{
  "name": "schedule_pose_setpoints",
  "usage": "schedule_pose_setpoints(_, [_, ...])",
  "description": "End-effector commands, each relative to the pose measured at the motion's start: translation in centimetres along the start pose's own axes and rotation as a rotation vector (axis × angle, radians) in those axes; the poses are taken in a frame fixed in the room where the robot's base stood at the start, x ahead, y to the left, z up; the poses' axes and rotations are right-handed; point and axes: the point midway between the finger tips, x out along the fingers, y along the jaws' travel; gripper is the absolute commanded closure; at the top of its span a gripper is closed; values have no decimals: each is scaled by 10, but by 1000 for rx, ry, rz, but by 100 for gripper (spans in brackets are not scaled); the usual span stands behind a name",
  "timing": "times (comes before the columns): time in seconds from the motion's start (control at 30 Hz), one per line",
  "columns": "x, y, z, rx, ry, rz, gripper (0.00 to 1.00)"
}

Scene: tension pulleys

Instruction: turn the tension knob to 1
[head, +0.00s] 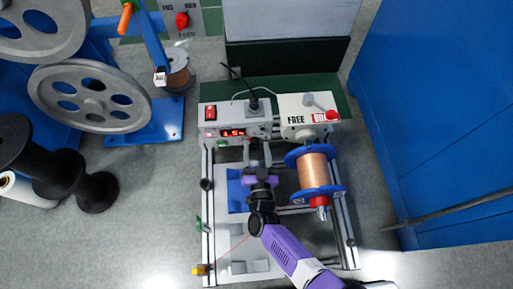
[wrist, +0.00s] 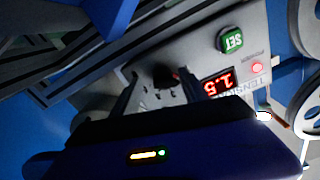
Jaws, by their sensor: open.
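The tension control box (head: 205,137) has a red lit display (head: 233,132), which also shows in the wrist view (wrist: 217,84) and seems to read 1.5. A dark round knob (wrist: 163,77) with marks beside it is on the panel in the wrist view. My gripper (wrist: 158,88) is open, with one finger on each side of the knob. I cannot tell whether the fingers touch it. In the head view my gripper (head: 256,152) is at the box's front, and hides the knob.
A green SET button (wrist: 231,40) and a red power light (wrist: 258,67) are beside the display. A copper wire spool (head: 312,171) with blue flanges stands to the right of my arm. A lever box (head: 297,103) marked FREE is behind it. Frame rails (head: 345,215) flank my arm.

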Motion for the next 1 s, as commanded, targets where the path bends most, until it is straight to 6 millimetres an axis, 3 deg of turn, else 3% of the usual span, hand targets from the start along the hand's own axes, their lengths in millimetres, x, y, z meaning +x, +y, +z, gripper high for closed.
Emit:
schedule_pose_setpoints(0.43, [-3,-3,-2,1,2,-5,50])
schedule_pose_setpoints(0.8, [-58,-2,-3,0,0,-5,50])
schedule_pose_setpoints(1.0, [-75,-2,-2,1,2,-3,50])
